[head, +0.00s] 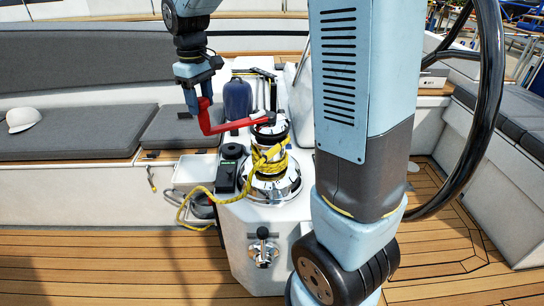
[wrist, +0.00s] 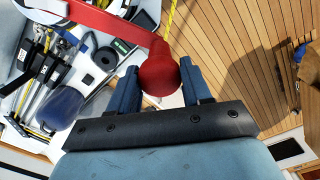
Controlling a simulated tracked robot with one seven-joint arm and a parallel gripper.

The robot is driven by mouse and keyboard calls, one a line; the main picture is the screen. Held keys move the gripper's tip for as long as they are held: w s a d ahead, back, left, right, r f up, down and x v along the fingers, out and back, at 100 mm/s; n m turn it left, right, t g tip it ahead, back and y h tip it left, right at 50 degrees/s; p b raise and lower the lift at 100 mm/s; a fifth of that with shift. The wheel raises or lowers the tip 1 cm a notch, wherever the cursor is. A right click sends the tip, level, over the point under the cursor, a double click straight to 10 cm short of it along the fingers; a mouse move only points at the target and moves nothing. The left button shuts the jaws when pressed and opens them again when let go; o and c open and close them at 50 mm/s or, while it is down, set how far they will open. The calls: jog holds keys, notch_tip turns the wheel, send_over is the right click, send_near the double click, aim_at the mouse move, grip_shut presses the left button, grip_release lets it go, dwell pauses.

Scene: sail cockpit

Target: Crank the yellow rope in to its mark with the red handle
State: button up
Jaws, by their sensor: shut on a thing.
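The red handle (head: 222,126) sits with its far end on top of the chrome winch (head: 275,183), and its arm points left in the head view. My gripper (head: 200,103) is shut on the handle's upright red grip. In the wrist view the round red knob (wrist: 158,75) lies between the two blue fingers of my gripper (wrist: 158,84). The yellow rope (head: 270,162) is wrapped around the winch drum, and its tail hangs down to the left of the console. A short piece of it shows in the wrist view (wrist: 171,18). I cannot make out the mark on the rope.
A black steering wheel (head: 487,110) is at right. A white cap (head: 22,118) lies on the grey seat. The teak floor at left is clear.

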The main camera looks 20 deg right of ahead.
jog(key=shift+s+d+n, duration=0.1)
jog(key=shift+s+n, duration=0.5)
jog(key=shift+s, duration=0.55)
jog(key=o, duration=1.7)
jog(key=shift+r, duration=4.5)
jog(key=s+d+m+t, duration=0.2)
jog(key=s+d+m, duration=0.1)
jog(key=s, duration=0.4)
jog(key=s+d+f+m+t, duration=0.1)
jog(key=s+d+m, duration=0.1)
jog(key=s+d, duration=0.2)
jog(key=s+d+m+t, duration=0.2)
jog(key=s+d+m, duration=0.1)
jog(key=s, duration=0.7)
jog(key=shift+s+d+f+m+t, duration=0.15)
jog(key=shift+s+d+f, duration=0.05)
jog(key=shift+d, duration=0.2)
jog(key=shift+s+d+f+m+t, duration=0.15)
jog(key=shift+d, duration=0.25)
